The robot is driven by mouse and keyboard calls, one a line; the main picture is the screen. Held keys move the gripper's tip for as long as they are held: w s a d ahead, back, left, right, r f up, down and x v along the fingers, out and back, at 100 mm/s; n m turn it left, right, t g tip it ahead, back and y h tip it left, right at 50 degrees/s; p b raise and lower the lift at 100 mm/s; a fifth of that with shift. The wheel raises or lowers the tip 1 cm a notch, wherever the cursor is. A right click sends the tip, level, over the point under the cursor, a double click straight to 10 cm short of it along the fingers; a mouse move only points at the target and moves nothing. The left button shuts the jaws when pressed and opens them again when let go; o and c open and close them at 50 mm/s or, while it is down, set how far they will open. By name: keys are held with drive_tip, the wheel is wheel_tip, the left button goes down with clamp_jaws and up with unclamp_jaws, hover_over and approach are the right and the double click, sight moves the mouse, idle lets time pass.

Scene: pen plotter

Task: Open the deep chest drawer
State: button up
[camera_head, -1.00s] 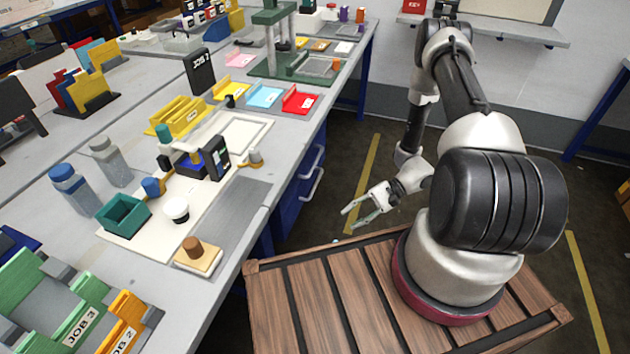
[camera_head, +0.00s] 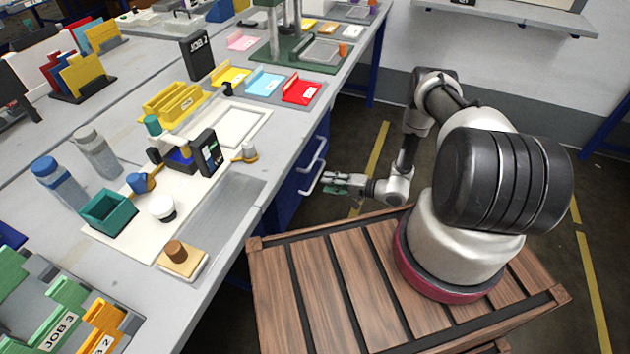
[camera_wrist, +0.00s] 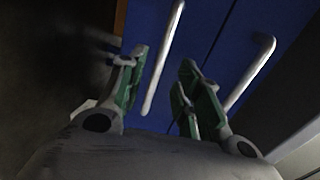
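The blue drawer chest (camera_head: 288,200) stands under the bench, with two pale bar handles on its front. The upper handle (camera_head: 314,152) and the lower handle (camera_head: 312,179) show in the head view, and the drawers look shut. My gripper (camera_head: 328,183) is level with the lower handle, close in front of it. In the wrist view my gripper (camera_wrist: 164,64) is open, its green-padded fingers apart. One bar handle (camera_wrist: 166,58) appears between them; contact cannot be told. The other handle (camera_wrist: 262,62) lies to the right on the blue front (camera_wrist: 215,35).
The grey bench (camera_head: 225,215) above the chest carries trays, bottles and fixtures near its edge. My wooden-slatted base stands close to the bench. Dark floor (camera_head: 350,140) with a yellow line (camera_head: 378,145) is free behind my gripper.

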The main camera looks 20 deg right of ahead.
sight(315, 180)
drive_tip(key=shift+x, duration=3.1)
clamp_jaws()
